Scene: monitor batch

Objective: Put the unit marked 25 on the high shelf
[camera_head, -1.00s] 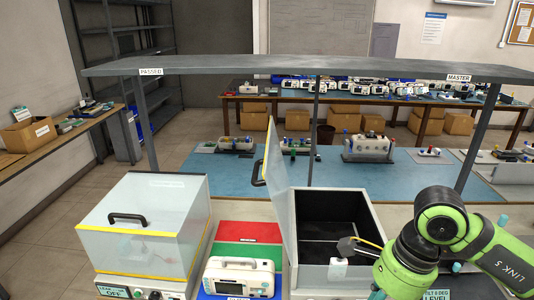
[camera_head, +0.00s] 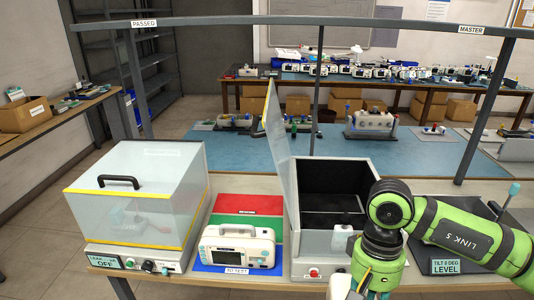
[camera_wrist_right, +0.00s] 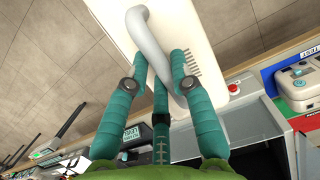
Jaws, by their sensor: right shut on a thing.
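My right gripper (camera_wrist_right: 161,64) is shut on the grey handle of a white unit (camera_wrist_right: 113,19) in the right wrist view. The unit hangs beyond the fingers, with vent slots on its near face. No number is readable on it. In the head view the right gripper (camera_head: 374,292) is at the bottom edge, in front of the open chamber. The high shelf (camera_head: 300,21) spans the top of the head view almost edge-on, with labels PASSED (camera_head: 144,23) and MASTER (camera_head: 471,30). Another white unit (camera_head: 237,246) stands on the blue mat. My left gripper is out of view.
A clear-lidded leak chamber (camera_head: 137,195) stands at left, closed. The grey chamber (camera_head: 318,241) has its lid raised. A tilt sign (camera_head: 446,266) is at right. Shelf posts (camera_head: 136,80) rise at both sides. The red and green mat areas (camera_head: 249,204) are bare.

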